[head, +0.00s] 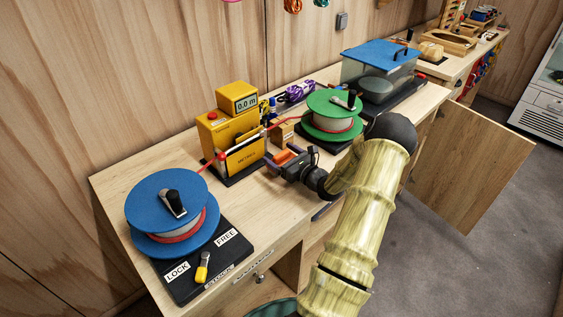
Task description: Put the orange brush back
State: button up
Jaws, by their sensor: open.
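My gripper (280,157) is low over the bench, in front of the yellow metre box, and its jaws are open. A small orange thing (284,156), probably the orange brush, shows between the fingers. I cannot tell whether the fingers touch it. The black wrist and my arm hide part of the bench to the right of it. No holder for the brush can be made out clearly.
A blue reel (160,203) stands on a black LOCK/FREE base at the front left. The yellow metre box (229,142) and a green reel (334,112) stand behind the gripper. A blue-lidded clear box (381,73) is farther back. A cabinet door (463,165) hangs open at right.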

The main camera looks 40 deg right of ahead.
aim_at(281, 153)
dwell(0.3)
jog(key=c, duration=1.2)
jog(key=shift+o, duration=0.2)
jog(key=shift+r, duration=0.1)
notch_tip(281, 153, up, 10)
jog(key=shift+f, duration=0.1)
